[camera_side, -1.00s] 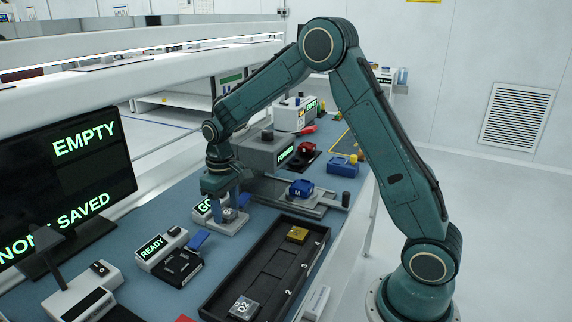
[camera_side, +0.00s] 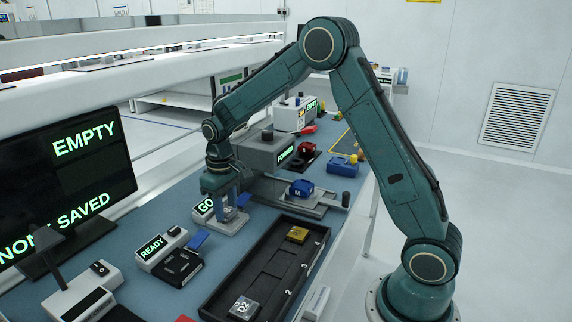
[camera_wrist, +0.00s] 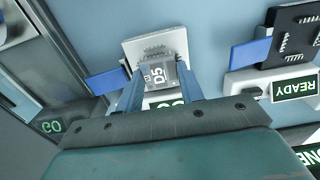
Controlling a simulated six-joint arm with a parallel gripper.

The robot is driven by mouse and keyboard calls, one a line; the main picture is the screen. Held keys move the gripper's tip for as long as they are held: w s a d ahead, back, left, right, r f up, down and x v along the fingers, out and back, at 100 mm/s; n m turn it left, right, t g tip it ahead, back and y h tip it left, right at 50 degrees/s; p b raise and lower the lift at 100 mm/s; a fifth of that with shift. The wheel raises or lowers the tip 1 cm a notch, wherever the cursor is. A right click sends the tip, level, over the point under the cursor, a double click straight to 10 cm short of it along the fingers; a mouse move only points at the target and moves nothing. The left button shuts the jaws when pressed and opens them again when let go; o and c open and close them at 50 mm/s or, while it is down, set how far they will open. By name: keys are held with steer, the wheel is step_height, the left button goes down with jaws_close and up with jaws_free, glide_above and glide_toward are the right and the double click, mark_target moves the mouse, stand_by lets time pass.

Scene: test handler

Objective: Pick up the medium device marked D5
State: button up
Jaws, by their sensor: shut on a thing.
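The grey device marked D5 (camera_wrist: 157,74) sits at a pale socket plate (camera_wrist: 155,44) in the wrist view. My gripper (camera_wrist: 160,80) has its two blue fingers on either side of the device and is shut on it. In the side view my gripper (camera_side: 227,207) points down at the socket plate (camera_side: 222,229), beside the GO display (camera_side: 205,206). The fingers largely hide the device there. I cannot tell whether it is lifted clear of the plate.
A black tray (camera_side: 262,270) holds a device marked D2 (camera_side: 243,308) and a gold one (camera_side: 297,234). A blue block marked M (camera_side: 301,188) sits on a grey fixture right of my gripper. The READY unit (camera_side: 152,248) stands in front, a monitor (camera_side: 65,185) at left.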

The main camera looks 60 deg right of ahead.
mark_target(226, 211)
steer(key=shift+r, duration=2.25)
